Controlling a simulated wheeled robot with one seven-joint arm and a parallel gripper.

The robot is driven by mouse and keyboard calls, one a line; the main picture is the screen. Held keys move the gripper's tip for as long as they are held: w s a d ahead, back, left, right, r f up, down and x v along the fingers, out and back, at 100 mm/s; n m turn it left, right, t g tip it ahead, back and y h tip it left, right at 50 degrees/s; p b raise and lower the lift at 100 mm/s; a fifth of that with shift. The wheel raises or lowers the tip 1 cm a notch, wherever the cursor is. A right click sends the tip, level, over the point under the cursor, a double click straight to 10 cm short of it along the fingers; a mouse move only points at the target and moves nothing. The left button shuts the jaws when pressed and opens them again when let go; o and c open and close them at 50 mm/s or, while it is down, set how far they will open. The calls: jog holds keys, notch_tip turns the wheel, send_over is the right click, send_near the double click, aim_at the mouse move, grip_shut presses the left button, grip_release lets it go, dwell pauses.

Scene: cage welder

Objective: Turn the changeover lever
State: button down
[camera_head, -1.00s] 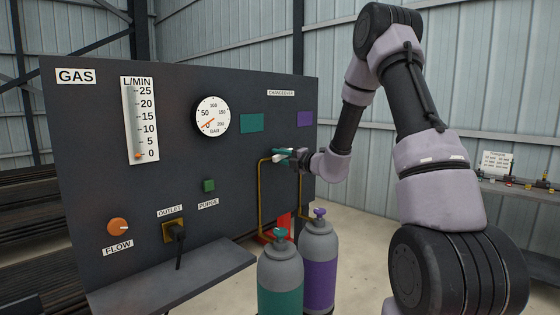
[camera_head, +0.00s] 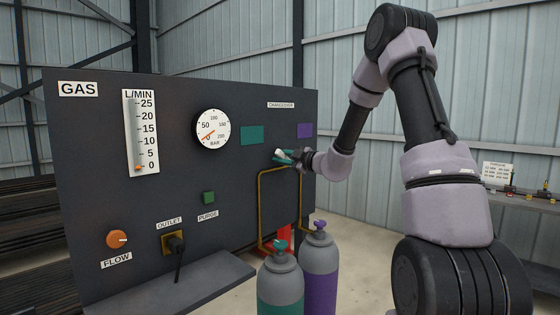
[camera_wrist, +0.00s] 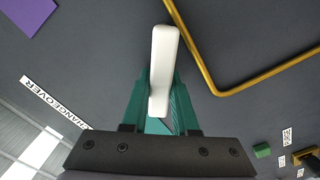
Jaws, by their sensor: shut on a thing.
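The changeover lever is a white bar on the dark gas panel (camera_head: 90,190), just right of centre in the head view. In the wrist view the white lever (camera_wrist: 164,60) runs up and down the picture between the teal fingers. My gripper (camera_head: 284,155) is shut on it; its teal fingers also show in the wrist view (camera_wrist: 160,100). The CHANGEOVER label (camera_head: 281,105) is above the lever. A teal plate (camera_head: 252,136) and a purple plate (camera_head: 305,131) are on the panel at either side.
A yellow pipe (camera_head: 260,210) runs below the lever. A teal-banded cylinder (camera_head: 281,282) and a purple-banded cylinder (camera_head: 320,262) stand below.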

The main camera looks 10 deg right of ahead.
jog(key=shift+d+r+m, duration=0.15)
jog(key=shift+d+m, duration=0.05)
jog(key=shift+m, duration=0.4)
jog(key=shift+w, duration=0.1)
jog(key=c, duration=0.7)
grip_release()
jog(key=shift+r, duration=0.1)
jog(key=v, duration=1.1)
jog(key=shift+a, duration=0.1)
